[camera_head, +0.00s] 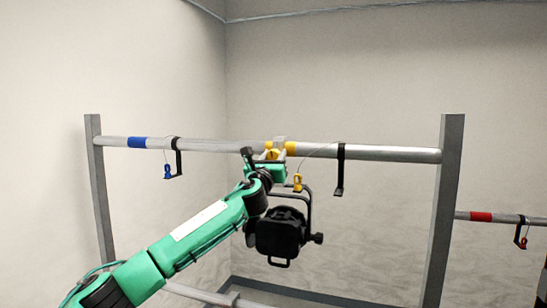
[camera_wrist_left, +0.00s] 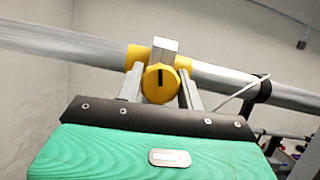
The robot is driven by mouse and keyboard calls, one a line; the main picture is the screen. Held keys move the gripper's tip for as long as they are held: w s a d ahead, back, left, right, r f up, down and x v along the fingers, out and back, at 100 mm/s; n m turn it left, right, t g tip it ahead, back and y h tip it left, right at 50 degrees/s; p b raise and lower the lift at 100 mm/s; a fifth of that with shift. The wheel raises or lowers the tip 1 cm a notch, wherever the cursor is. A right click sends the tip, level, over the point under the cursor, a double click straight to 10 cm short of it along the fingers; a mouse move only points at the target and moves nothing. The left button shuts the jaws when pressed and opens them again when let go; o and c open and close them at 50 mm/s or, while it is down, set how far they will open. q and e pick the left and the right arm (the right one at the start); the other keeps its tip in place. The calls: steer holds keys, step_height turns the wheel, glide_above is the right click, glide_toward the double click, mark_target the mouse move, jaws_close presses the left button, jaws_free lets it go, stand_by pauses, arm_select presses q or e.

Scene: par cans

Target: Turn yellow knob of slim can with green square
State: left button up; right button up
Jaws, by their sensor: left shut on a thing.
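The yellow knob (camera_wrist_left: 160,84) has a black, nearly upright mark on its face and sits below a silver clamp block on the pipe. My left gripper (camera_wrist_left: 160,90) is shut on the knob, one grey finger on each side. In the head view, the left gripper (camera_head: 272,158) is up at the pipe, and the knob is mostly hidden behind it. A black can (camera_head: 279,232) hangs below, partly behind my left arm. No green square shows on it. My right gripper is not in view.
The silver pipe (camera_head: 390,153) with yellow tape (camera_head: 291,148) and blue tape (camera_head: 137,142) runs between grey posts (camera_head: 444,215). Black hooks (camera_head: 340,170) hang from it. A yellow clip (camera_head: 297,182) dangles on a cable. A lower pipe with red tape (camera_head: 481,217) is at right.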

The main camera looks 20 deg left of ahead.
arm_select(q)
steer(key=o, duration=1)
steer(key=shift+s+f+b, duration=0.2)
steer(key=shift+s+b, duration=0.1)
steer(key=shift+s, duration=0.05)
steer(key=b+v, duration=0.6)
steer(key=v, duration=0.7)
steer(key=shift+b, duration=0.3)
steer(key=shift+w, duration=0.1)
